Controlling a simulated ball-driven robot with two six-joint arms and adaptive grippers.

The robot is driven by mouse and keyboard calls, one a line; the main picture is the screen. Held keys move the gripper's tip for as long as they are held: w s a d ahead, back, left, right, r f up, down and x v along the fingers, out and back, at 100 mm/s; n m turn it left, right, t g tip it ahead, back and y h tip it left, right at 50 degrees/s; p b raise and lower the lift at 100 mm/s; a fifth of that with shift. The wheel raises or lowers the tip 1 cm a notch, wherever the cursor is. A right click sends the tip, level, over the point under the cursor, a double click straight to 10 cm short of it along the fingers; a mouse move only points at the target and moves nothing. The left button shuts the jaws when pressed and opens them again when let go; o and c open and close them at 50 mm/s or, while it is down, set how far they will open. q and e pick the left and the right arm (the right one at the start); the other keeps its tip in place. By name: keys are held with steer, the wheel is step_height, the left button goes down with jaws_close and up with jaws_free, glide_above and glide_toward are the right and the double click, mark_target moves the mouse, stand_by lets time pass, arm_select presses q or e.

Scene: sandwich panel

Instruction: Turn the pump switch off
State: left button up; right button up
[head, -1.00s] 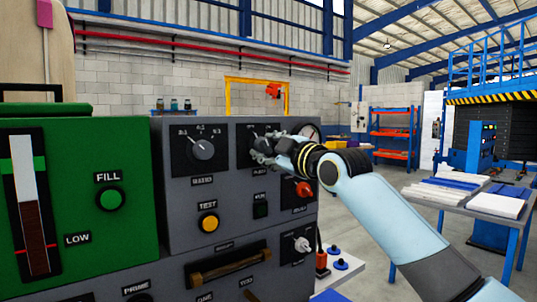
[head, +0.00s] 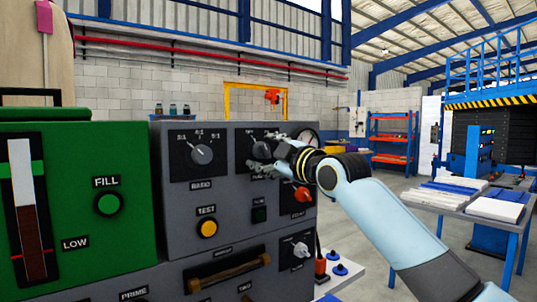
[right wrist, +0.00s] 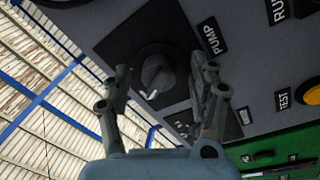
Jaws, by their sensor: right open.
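The pump switch is a dark round knob (right wrist: 157,72) on a black plate, beside a PUMP label (right wrist: 212,37) in the right wrist view. A white mark shows at its lower edge in that view. In the head view the knob (head: 262,150) is at the upper right of the grey panel, partly covered by my fingers. My right gripper (right wrist: 165,75) is open, with one finger on each side of the knob; I cannot tell whether either touches it. It also shows in the head view (head: 266,152). My left gripper is not in view.
The grey panel also carries a ratio knob (head: 202,154), an orange TEST button (head: 208,227), a red knob (head: 302,194) below my gripper, and a brown handle (head: 228,274). A green unit (head: 130,225) stands at left. A table (head: 459,206) with boards stands at right.

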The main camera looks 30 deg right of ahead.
steer(key=s+d, duration=0.1)
steer(key=s, duration=1.1)
steer(key=shift+f, duration=0.4)
steer(key=shift+d, duration=0.1)
